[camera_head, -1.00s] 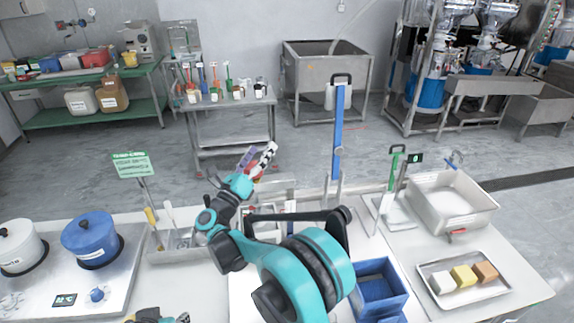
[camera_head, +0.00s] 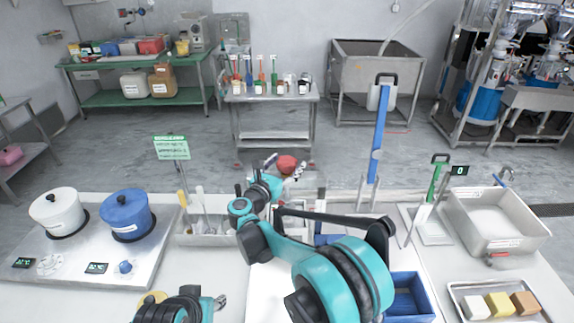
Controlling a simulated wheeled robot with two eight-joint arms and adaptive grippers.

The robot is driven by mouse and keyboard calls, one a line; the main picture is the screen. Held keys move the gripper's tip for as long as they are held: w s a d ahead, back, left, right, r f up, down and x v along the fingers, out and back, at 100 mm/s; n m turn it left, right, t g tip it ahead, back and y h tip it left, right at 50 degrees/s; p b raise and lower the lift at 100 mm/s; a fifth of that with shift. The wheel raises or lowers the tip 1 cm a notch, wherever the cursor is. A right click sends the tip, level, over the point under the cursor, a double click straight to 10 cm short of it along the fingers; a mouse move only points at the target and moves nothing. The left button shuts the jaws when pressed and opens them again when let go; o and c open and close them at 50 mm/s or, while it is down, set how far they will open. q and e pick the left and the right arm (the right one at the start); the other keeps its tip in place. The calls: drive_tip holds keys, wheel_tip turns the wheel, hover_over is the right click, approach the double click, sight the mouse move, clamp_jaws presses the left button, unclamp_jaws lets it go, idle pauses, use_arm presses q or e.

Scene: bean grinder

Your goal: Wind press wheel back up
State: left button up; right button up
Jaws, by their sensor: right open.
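My right gripper (camera_head: 284,167) is open, beyond the middle of the worktable, with its fingers spread at a small red rounded thing (camera_head: 287,164). I cannot tell whether this red thing is part of the press wheel, or whether the fingers touch it. No full press wheel can be made out; my right arm hides much of the table's middle. A tall blue upright (camera_head: 380,135) stands right of the gripper, apart from it. My left arm shows only at the bottom edge, and its fingers are not clear.
A blue pot (camera_head: 127,212) and a white pot (camera_head: 57,212) stand on a hob at left. A utensil tray (camera_head: 205,238) is left of my right arm. At right are a blue bin (camera_head: 412,300), a metal basin (camera_head: 496,222) and a tray of blocks (camera_head: 497,305).

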drive_tip(key=c, duration=1.2)
drive_tip(key=shift+n+t+y, duration=0.3)
drive_tip(key=shift+n+y, duration=0.1)
drive_tip(key=shift+y, duration=0.1)
drive_tip(key=n+y, duration=0.1)
drive_tip(key=y, duration=0.1)
drive_tip(key=n+t+y, duration=0.1)
drive_tip(key=n+y, duration=0.1)
drive_tip(key=y, duration=0.1)
drive_tip(key=shift+d+n+t+y+b, duration=0.2)
drive_tip(key=shift+n+t+y+b, duration=0.1)
drive_tip(key=n+y, duration=0.2)
drive_tip(key=y, duration=0.2)
drive_tip(key=n+g+y, duration=0.1)
drive_tip(key=n+y, duration=0.2)
drive_tip(key=y, duration=0.1)
drive_tip(key=n+g+y, duration=0.2)
drive_tip(key=n+y, duration=0.1)
drive_tip(key=n+g+y, duration=0.2)
drive_tip(key=g+y, duration=0.1)
drive_tip(key=y, duration=0.1)
drive_tip(key=shift+w+n, duration=0.1)
drive_tip(key=shift+n, duration=0.3)
drive_tip(key=shift+a+n+g+y, duration=0.15)
drive_tip(key=shift+n+g+y, duration=1.4)
drive_tip(key=shift+g, duration=0.55)
